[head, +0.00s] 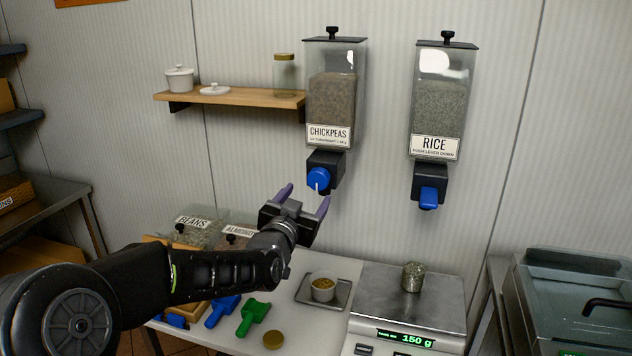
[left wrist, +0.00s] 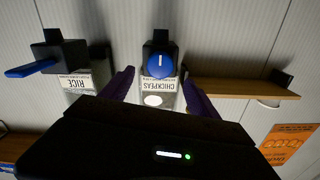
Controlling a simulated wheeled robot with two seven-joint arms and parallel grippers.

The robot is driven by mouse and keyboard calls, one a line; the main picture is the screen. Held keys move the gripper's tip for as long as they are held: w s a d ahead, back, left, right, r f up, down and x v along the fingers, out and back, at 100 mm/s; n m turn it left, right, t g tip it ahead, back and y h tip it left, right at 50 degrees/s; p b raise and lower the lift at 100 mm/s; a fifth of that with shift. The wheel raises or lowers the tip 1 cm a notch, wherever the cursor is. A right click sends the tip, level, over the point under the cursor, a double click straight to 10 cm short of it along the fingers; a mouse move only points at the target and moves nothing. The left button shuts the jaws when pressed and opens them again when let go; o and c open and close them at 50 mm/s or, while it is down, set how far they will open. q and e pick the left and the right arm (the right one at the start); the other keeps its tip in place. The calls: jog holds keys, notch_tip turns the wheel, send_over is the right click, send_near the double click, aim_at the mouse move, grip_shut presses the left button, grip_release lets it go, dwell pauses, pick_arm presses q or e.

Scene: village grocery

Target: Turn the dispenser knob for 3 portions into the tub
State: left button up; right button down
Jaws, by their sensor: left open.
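The chickpeas dispenser (head: 332,95) hangs on the wall, with a round blue knob (head: 319,179) on the black block at its bottom. In the left wrist view, the knob (left wrist: 161,65) appears beyond and between the two purple fingers. A small tub (head: 323,290) with tan contents stands on a grey tray (head: 304,293) on the table below the dispenser. My right gripper is out of view.
A rice dispenser (head: 440,100) with a blue lever (head: 428,197) hangs to the right. A scale (head: 408,305) reading 150 g carries a filled jar (head: 413,277). A wooden shelf (head: 230,98), a green scoop (head: 253,316) and a bean bin (head: 197,230) are at left.

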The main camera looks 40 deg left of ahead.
aim_at(317, 182)
pick_arm(q)
jog(key=shift+w, duration=0.15)
jog(key=p+x, duration=0.2)
jog(key=x, duration=0.4)
jog(key=shift+w+a, duration=0.1)
jog(key=shift+a, duration=0.05)
jog(key=shift+w+a, duration=0.2)
jog(key=shift+w, duration=0.4)
jog(key=shift+c, duration=0.5)
jog(key=c, duration=1.3)
jog(key=shift+o, duration=0.2)
